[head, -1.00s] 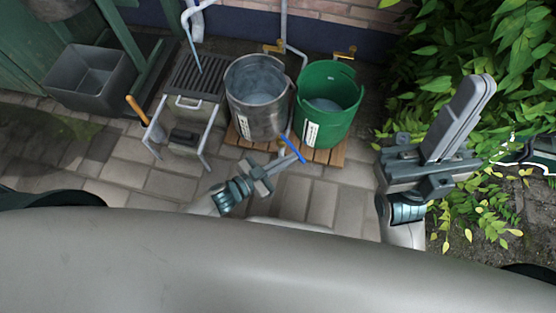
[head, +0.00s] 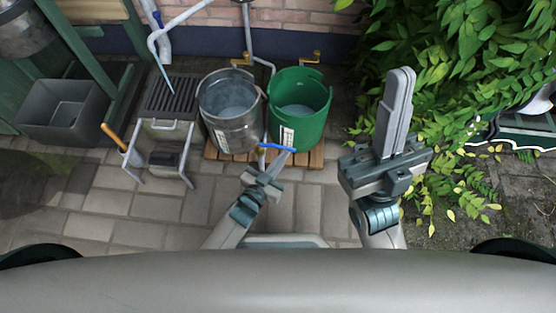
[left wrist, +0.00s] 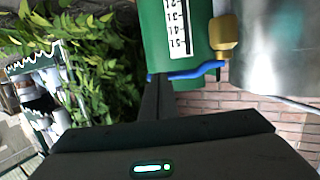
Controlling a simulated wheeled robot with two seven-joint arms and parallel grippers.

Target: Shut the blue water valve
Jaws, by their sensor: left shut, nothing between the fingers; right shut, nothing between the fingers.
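The blue valve lever (head: 279,148) lies nearly level in the head view, running right from beside the steel bucket (head: 222,135) across the lower front of the green bucket (head: 312,110). In the left wrist view the lever (left wrist: 190,73) reaches left from a brass valve body (left wrist: 223,35), which sits between the two buckets. My left gripper (head: 284,158) is shut and empty, its fingertips at the lever's free end. They appear to touch it, but I cannot be certain. My right gripper (head: 402,75) is shut and empty, pointing up, well right of the buckets.
Both buckets hold water and stand on a wooden slat platform (head: 316,158). A grated metal stand (head: 172,95) and a grey basin (head: 62,112) are to the left. Leafy plants (head: 450,60) fill the right. Paving in front is clear.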

